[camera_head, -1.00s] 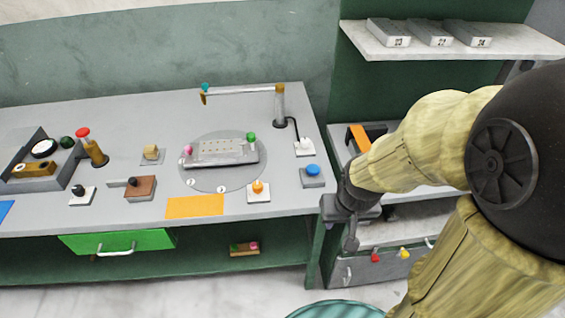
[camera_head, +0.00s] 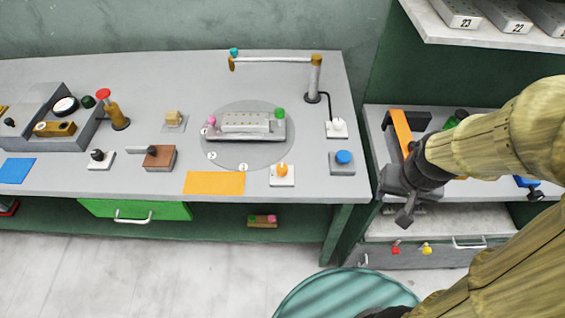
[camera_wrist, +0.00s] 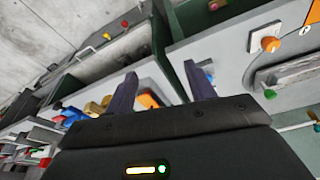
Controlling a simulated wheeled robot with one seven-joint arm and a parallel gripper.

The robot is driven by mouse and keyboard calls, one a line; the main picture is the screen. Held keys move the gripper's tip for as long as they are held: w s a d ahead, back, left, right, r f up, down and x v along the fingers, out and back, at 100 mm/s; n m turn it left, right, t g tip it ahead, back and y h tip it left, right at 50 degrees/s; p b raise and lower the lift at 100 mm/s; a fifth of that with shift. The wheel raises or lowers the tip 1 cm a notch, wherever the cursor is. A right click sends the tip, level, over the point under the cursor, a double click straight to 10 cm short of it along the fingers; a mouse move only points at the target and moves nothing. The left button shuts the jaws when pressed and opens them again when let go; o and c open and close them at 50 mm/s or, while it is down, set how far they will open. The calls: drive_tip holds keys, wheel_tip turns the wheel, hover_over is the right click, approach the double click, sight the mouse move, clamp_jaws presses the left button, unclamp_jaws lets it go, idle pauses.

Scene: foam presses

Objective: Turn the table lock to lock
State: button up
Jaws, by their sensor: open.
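A round turntable (camera_head: 213,145) with numbered marks is set in the grey bench and carries a grey fixture (camera_head: 246,125). No label marks the table lock. Near the turntable stand an orange knob (camera_head: 282,171) on a white plate and a brown block (camera_head: 160,158) with a grey lever pointing left. The orange knob also shows in the wrist view (camera_wrist: 270,44). My gripper (camera_head: 404,214) is just right of the bench's right end, apart from these controls. Its two fingers (camera_wrist: 158,88) are spread in the wrist view, with nothing between them.
A blue button (camera_head: 343,157) and a white switch (camera_head: 337,128) sit near the bench's right end. A side cabinet (camera_head: 430,222) stands beside my gripper, and a teal round top (camera_head: 330,295) is in front.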

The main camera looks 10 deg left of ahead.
drive_tip(key=w+a+r+m+p, duration=0.1)
drive_tip(key=w+a+r+p, duration=0.1)
drive_tip(key=w+a, duration=0.35)
drive_tip(key=m+g+p, duration=0.3)
hover_over(282, 167)
wheel_tip(282, 167, down, 17)
drive_tip(key=p, duration=0.3)
drive_tip(key=shift+w+f+p, duration=0.1)
drive_tip(key=shift+f+p, duration=0.05)
drive_tip(key=shift+p, duration=0.25)
drive_tip(key=c, duration=1)
